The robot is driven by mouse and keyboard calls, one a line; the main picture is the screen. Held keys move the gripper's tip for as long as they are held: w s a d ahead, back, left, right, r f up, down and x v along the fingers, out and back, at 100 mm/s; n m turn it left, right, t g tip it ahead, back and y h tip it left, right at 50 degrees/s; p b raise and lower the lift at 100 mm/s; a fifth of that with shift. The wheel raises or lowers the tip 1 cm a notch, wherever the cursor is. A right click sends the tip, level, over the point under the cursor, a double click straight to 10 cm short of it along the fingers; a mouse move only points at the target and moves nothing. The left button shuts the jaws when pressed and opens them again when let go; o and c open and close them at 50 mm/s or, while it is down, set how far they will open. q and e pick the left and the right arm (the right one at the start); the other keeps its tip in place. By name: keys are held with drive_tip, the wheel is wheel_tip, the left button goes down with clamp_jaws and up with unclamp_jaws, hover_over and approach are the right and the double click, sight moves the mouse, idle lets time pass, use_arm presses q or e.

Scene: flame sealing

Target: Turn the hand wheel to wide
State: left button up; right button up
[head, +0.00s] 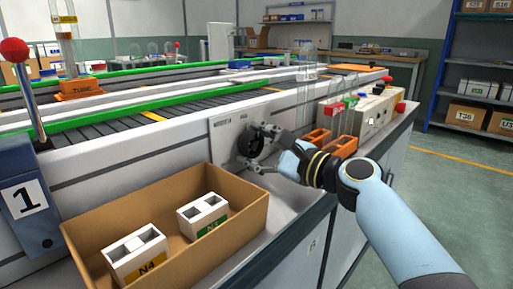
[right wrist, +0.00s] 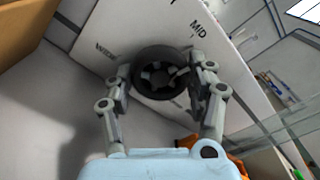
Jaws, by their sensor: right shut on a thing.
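The black hand wheel (head: 252,142) sits on a pale plate (head: 222,128) on the side of the conveyor. It also shows in the right wrist view (right wrist: 160,74), where the plate carries the printed words WIDE (right wrist: 106,49) at the left and MID (right wrist: 198,28) at the upper right. My right gripper (head: 262,150) is at the wheel, its fingers on either side of the rim and shut on it. In the right wrist view the gripper (right wrist: 160,88) straddles the wheel. The left gripper is not in view.
A cardboard box (head: 248,196) with two white blocks labelled N4 (head: 137,254) and N1 (head: 203,215) stands below left of the wheel. Orange holders (head: 318,138) and clear glass tubes (head: 303,85) stand right of it. A red-knobbed lever (head: 22,90) rises at far left.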

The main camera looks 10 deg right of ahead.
idle(0.3)
drive_tip(key=o, duration=1.2)
drive_tip(key=shift+s+d, duration=0.1)
drive_tip(key=v, duration=1.1)
drive_tip(key=shift+s+d, duration=0.2)
drive_tip(key=shift+s, duration=0.1)
